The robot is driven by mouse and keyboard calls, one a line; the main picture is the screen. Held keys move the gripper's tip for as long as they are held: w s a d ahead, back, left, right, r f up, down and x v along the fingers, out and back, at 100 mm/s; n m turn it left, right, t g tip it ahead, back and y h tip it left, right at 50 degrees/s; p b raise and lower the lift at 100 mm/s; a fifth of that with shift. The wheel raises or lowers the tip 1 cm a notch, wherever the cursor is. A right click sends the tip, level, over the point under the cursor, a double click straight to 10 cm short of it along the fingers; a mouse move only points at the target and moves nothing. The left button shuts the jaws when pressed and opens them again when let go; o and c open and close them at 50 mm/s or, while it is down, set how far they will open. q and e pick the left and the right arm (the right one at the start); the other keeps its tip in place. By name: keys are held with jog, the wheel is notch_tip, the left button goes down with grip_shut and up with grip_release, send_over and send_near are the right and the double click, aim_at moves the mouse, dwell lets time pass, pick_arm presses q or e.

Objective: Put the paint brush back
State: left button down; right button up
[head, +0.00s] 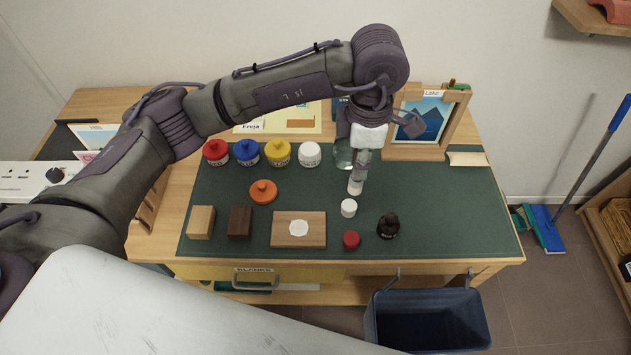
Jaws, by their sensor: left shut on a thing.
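My left gripper (356,184) comes down over the green mat (440,210), between the glass jar (343,155) and the white cap (349,208). Its fingers are close together, shut on a slim thing that I take to be the paint brush. The brush is mostly hidden by the fingers, and I cannot tell which way it points. No other brush shows on the mat. The glass jar stands just behind and left of the fingers, partly covered by them. My right gripper is not in view.
Red (216,152), blue (247,152), yellow (279,152) and white (309,154) pots stand in a row. An easel (455,118) stands behind right. The mat's right side is clear.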

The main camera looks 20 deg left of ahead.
pick_arm(q)
jog(key=w+a+f+p, duration=0.1)
jog(key=a+f, duration=0.2)
jog(key=w+a+f+p, duration=0.1)
jog(key=w+a+f, duration=0.1)
jog(key=a+f, duration=0.2)
jog(key=w+a+f+p, duration=0.1)
jog(key=a+f, duration=0.2)
jog(key=shift+w+a+f+p, duration=0.2)
jog(key=shift+a+p, duration=0.1)
jog(key=shift+a, duration=0.05)
jog(key=shift+f, duration=0.2)
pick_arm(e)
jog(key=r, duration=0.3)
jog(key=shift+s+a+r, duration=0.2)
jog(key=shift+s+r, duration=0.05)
pick_arm(q)
jog(key=shift+f, duration=0.1)
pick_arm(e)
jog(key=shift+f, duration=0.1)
pick_arm(q)
jog(key=shift+f+b, duration=0.15)
jog(key=shift+b, duration=0.2)
jog(key=c, duration=1)
grip_release()
